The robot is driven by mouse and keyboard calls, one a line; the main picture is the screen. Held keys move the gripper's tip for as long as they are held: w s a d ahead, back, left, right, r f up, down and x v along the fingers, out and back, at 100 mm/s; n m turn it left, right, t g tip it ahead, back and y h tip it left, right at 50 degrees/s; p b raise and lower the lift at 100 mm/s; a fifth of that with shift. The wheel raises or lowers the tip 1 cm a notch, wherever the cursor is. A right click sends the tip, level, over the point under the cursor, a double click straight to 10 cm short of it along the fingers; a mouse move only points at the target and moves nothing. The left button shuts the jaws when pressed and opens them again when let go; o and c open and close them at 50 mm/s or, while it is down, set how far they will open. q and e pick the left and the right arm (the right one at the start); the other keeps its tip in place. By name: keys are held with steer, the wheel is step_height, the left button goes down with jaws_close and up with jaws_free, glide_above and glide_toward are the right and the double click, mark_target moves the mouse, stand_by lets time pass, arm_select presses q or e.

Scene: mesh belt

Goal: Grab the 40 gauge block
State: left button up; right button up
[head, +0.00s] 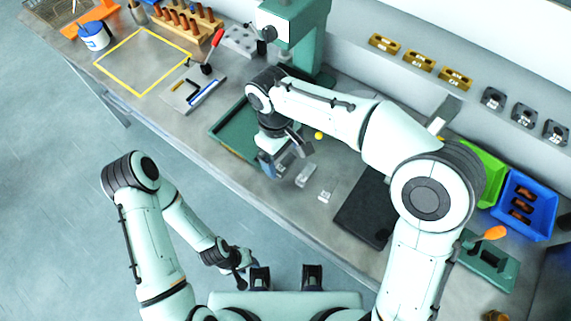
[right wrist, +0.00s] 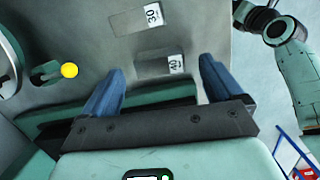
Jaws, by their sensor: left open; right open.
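The 40 gauge block (right wrist: 155,66) is a grey metal block with a white "40" label, seen between and beyond the fingertips of my right gripper (right wrist: 163,80) in the right wrist view. In the head view the block (head: 306,174) lies on the bench just right of my right gripper (head: 281,160). That gripper is open, with its blue fingers apart and nothing between them that I can see held. A similar block marked 30 (right wrist: 140,19) lies farther off; it also shows in the head view (head: 326,193). My left gripper (head: 242,271) is open, low in front of the bench.
A green tray (head: 228,132) lies under and left of my right gripper. A yellow ball knob (head: 319,135) stands close by. A dark plate (head: 364,212) lies to the right, with green and blue bins (head: 524,207) beyond. A green stand (head: 314,40) rises behind.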

mark_target(285, 162)
steer(key=f, duration=0.3)
steer(key=shift+s+d+f, duration=0.15)
steer(key=shift+d+f, duration=0.05)
steer(key=shift+f, duration=0.15)
